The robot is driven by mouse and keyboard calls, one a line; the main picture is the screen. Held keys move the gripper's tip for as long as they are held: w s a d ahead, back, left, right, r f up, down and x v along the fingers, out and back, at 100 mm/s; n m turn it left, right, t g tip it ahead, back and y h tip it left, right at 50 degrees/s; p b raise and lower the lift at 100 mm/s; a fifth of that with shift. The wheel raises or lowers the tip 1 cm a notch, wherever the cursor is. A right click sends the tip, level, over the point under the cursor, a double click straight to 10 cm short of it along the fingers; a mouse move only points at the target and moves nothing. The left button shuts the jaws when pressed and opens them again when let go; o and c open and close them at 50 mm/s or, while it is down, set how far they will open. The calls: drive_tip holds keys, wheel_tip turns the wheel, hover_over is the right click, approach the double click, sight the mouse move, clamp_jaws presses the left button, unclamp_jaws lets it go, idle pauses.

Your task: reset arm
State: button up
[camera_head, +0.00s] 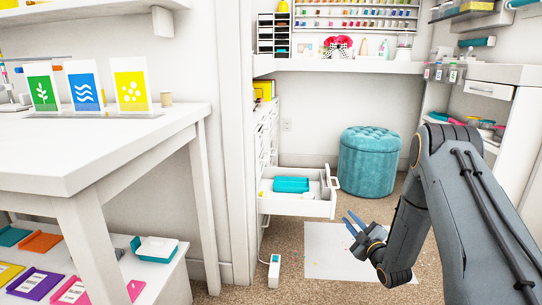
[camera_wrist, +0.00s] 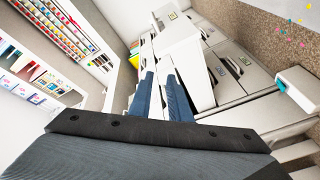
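My arm comes in from the right in the head view, and my gripper (camera_head: 353,222) is held low, in front of the open drawer and to its right. Its two blue fingers point up and to the left. In the wrist view the fingers of my gripper (camera_wrist: 160,92) stand apart with nothing held between them. The open white drawer (camera_head: 297,204) holds a teal box (camera_head: 291,184) and a few small items. The gripper appears apart from the drawer; the exact distance cannot be told.
A white table (camera_head: 75,150) with picture cards stands at left. A teal tufted stool (camera_head: 369,162) stands behind the gripper. Shelves and a cabinet (camera_head: 519,120) line the right.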

drive_tip(key=w+a+r+m+g, duration=0.1)
drive_tip(key=a+r+g, duration=0.1)
drive_tip(key=a+r, duration=0.3)
drive_tip(key=a+r+m+g, duration=0.1)
drive_tip(key=a+r+g, duration=0.15)
drive_tip(key=a, duration=0.55)
drive_tip(key=s+a+r+m+g+h, duration=0.15)
drive_tip(key=s+a+r+g, duration=0.4)
drive_tip(key=s+a, duration=0.7)
drive_tip(key=s+a+r+m+g+p, duration=0.1)
drive_tip(key=s+a+r+g, duration=0.15)
drive_tip(key=s, duration=1.25)
drive_tip(key=s+a+r+m+g, duration=0.1)
drive_tip(key=s+r+g, duration=0.2)
drive_tip(key=s, duration=1.1)
drive_tip(key=s+a+r+m+g+p, duration=0.1)
drive_tip(key=s+a+r+m+g, duration=0.15)
drive_tip(key=s, duration=1.25)
drive_tip(key=d+r+m+h+p, duration=0.1)
drive_tip(key=d+r+m+p, duration=0.2)
drive_tip(key=d+r+p, duration=0.7)
drive_tip(key=d+r+m+h+p, duration=0.1)
drive_tip(key=d+r+m+p, duration=0.1)
drive_tip(key=d+r+p, duration=0.9)
wheel_tip(320, 180, up, 8)
drive_tip(key=p, duration=1.6)
drive_tip(key=shift+w+d+r+m+h, duration=0.15)
drive_tip(key=shift+w+d+m+h, duration=0.05)
drive_tip(key=shift+w+m+h, duration=0.2)
